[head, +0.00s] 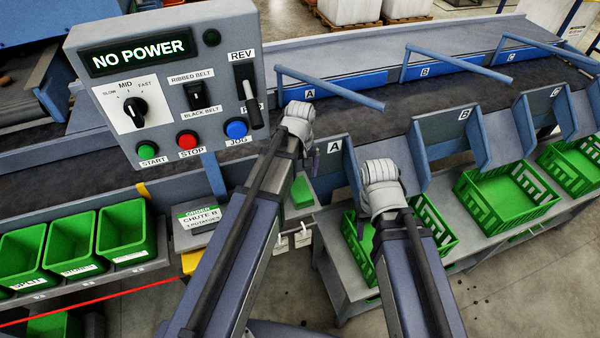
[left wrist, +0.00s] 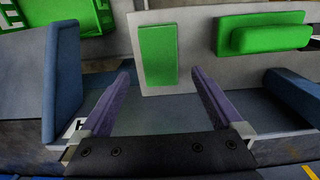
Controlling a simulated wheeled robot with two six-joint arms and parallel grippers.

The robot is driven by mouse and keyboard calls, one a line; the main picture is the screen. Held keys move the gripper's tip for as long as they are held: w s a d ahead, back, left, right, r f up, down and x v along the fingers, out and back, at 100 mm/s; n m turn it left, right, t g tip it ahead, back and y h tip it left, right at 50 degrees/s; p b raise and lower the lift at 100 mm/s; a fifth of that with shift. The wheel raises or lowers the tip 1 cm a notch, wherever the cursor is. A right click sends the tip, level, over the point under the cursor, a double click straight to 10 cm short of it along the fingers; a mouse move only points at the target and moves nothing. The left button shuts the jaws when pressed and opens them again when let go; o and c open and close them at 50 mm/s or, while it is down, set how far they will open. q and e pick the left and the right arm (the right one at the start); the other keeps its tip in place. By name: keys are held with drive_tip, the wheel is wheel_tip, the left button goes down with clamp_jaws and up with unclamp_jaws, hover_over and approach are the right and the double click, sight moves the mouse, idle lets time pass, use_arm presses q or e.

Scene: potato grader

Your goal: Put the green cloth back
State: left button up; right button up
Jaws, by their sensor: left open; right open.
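A flat green rectangle (left wrist: 158,55) lies on a light grey shelf (left wrist: 205,75) in the left wrist view, just beyond and between my left fingertips. To its right is a thicker, two-layered green piece (left wrist: 268,38) that looks like folded cloth. I cannot tell for sure which is the cloth and which a marked place. In the head view a green patch (head: 302,190) shows on the shelf between my arms. My left gripper (head: 311,160) is open and empty above the shelf; its fingers also show in the left wrist view (left wrist: 161,76). My right gripper (head: 378,192) is above a green crate, its fingertips mostly hidden.
A control panel (head: 165,85) reading NO POWER stands at the left. Green bins (head: 122,238) and an order sign (head: 200,222) are below it. Green crates (head: 505,195) stand under lettered chutes at the right. Blue chute walls (left wrist: 62,80) flank my left gripper.

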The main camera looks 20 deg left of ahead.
use_arm(q)
drive_tip(key=s+d+m+y, duration=0.1)
drive_tip(key=s+d+m, duration=0.9)
drive_tip(key=s, duration=0.4)
drive_tip(key=shift+s+d+m, duration=0.15)
drive_tip(key=shift+d+m, duration=0.1)
drive_tip(key=shift+m, duration=0.05)
